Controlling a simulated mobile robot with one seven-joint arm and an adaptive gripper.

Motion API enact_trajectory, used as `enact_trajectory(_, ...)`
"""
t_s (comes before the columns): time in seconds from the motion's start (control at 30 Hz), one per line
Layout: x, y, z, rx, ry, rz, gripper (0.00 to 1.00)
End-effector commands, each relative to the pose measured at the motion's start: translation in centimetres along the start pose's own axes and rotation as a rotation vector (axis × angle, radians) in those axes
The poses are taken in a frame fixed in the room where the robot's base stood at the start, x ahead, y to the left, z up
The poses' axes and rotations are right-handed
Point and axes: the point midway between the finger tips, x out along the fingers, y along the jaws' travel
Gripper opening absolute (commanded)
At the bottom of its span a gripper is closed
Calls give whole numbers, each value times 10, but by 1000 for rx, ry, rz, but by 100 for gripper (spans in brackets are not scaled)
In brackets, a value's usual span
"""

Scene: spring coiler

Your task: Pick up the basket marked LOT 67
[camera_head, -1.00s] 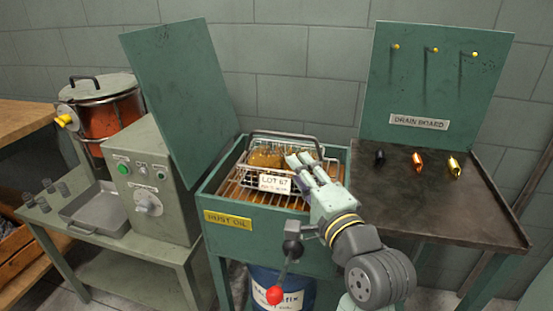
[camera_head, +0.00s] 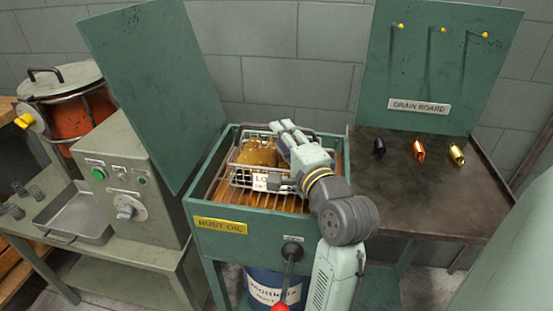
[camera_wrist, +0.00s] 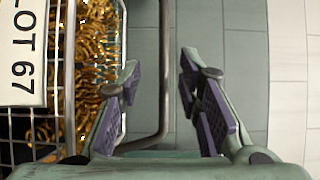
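The wire basket (camera_head: 241,174) sits in the green rust-oil tank and holds a heap of golden-brown coiled parts (camera_head: 257,152). Its white label (camera_head: 261,182) is partly covered by my arm in the head view. In the wrist view the label (camera_wrist: 22,52) reads OT 67 at the left, beside the wire mesh and coils. My gripper (camera_head: 285,128) is above the right part of the basket, fingers pointing to the back. In the wrist view my gripper (camera_wrist: 158,68) is open. The basket's grey handle bar (camera_wrist: 164,60) shows between the two fingers; contact is not visible.
The tank (camera_head: 200,208) has a raised green lid (camera_head: 150,90) at its left. A drain board table (camera_head: 430,200) with several small coloured pieces stands at the right. A grey control box (camera_head: 130,180) and metal tray (camera_head: 75,215) are at the left.

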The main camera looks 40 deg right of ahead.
Motion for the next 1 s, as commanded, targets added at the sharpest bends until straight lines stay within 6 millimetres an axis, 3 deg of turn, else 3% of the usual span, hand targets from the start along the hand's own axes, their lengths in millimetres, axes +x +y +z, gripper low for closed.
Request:
enact_trajectory(0.3,41,-5,-1,0,0,0,32)
enact_trajectory(0.57,43,-4,-1,-1,1,-1,32)
enact_trajectory(1.0,43,-4,-1,-1,1,-1,3)
